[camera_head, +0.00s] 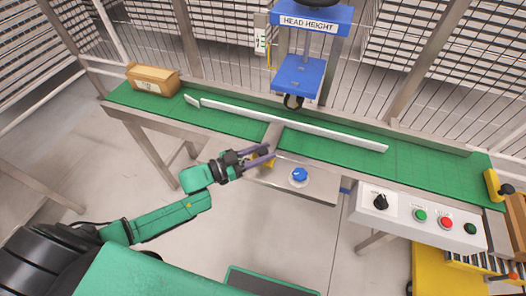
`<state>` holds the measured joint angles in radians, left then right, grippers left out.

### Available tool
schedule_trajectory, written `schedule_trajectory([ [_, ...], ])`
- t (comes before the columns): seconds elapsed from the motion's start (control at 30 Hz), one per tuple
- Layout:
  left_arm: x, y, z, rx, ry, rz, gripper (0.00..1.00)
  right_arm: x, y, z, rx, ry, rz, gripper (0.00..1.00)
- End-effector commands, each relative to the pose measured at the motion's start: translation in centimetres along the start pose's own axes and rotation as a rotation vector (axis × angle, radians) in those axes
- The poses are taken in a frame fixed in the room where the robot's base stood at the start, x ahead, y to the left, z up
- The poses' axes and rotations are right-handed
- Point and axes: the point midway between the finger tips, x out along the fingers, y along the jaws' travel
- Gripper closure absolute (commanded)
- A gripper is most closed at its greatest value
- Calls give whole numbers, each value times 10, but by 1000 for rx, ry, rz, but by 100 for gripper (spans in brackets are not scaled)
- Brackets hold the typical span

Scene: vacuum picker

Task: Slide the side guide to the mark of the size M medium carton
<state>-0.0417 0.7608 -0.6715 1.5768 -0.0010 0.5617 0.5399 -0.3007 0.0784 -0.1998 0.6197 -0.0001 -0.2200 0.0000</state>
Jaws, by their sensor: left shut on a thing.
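The side guide (330,135) is a long white rail lying lengthwise over the green belt. A brown carton (153,80) with a small unreadable label stands on the belt's far left end, apart from the guide. I cannot make out any size marks near the bracket. My right gripper is not in view.
A blue knob (299,175) sits on the metal plate right of the handle. A control box (420,217) with a black dial and buttons is further right. A blue head unit (302,75) hangs over the belt. Wire fencing stands behind.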

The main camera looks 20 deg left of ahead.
Motion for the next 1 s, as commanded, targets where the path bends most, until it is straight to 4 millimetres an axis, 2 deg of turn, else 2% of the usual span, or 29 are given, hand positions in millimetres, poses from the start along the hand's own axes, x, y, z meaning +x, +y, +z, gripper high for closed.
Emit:
schedule_trajectory([
  [0.17, -4, 4, -3, -1, 0, 0, 100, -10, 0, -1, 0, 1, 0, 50],
  [0.37, -4, 4, 0, 1, 2, 0, 100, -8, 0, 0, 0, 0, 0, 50],
  [0.4, -4, 4, -1, 1, 2, 0, 57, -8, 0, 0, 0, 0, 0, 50],
  [0.47, -4, 4, -1, 1, 2, 0, 34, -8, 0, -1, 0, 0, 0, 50],
  [0.5, -4, 4, -1, 1, 2, 0, 31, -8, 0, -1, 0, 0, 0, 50],
  [0.87, -4, 4, 0, 0, 0, 0, 31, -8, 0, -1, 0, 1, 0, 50],
  [1.0, -10, 4, 1, -1, -2, -1, 31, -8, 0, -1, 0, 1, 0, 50],
])
